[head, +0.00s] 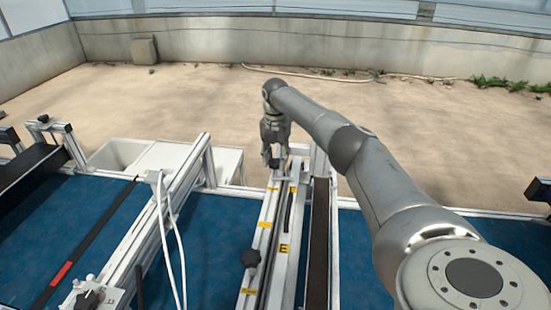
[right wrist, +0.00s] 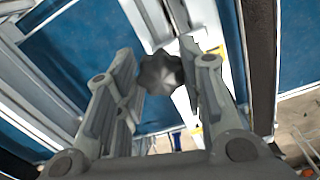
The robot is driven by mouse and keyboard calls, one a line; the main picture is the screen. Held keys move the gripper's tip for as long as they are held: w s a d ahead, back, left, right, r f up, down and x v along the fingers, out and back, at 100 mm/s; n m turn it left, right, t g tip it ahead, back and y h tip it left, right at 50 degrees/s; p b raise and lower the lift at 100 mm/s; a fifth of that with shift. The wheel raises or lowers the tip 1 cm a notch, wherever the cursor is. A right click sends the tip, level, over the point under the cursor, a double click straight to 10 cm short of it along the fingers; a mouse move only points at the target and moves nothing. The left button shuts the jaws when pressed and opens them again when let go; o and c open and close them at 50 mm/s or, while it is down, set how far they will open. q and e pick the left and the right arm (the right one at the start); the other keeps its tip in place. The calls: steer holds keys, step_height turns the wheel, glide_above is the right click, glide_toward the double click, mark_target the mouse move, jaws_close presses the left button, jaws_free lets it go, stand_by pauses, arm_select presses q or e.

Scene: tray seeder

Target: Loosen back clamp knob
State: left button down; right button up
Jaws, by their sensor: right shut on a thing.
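The back clamp knob (right wrist: 160,73) is a dark grey lobed knob. It lies between the fingers of my right gripper in the right wrist view. My right gripper (head: 272,161) points down at the far end of the white rail (head: 262,231) in the head view, and its fingers hide most of the knob there. In the right wrist view my right gripper (right wrist: 166,72) is shut on the knob, with one finger on each side. My left gripper is not in view.
A second black knob (head: 250,257) sits nearer on the same rail. A black-faced bar (head: 318,240) runs along its right side. White cables (head: 170,240) cross the frame at left. A white bin (head: 226,165) stands behind. Blue surface (head: 222,225) lies between the rails.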

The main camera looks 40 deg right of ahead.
steer(key=shift+n, duration=0.3)
steer(key=n+b, duration=0.1)
steer(key=n, duration=0.1)
steer(key=shift+n, duration=0.3)
steer(key=n+b, duration=0.1)
steer(key=n, duration=0.3)
steer(key=shift+w+a+n, duration=0.1)
steer(key=shift+a+n, duration=0.05)
steer(key=shift+n, duration=0.15)
steer(key=n+b, duration=0.1)
steer(key=n, duration=0.9)
steer(key=shift+a, duration=0.1)
steer(key=shift+r, duration=0.1)
steer(key=o, duration=1)
steer(key=shift+o, duration=0.2)
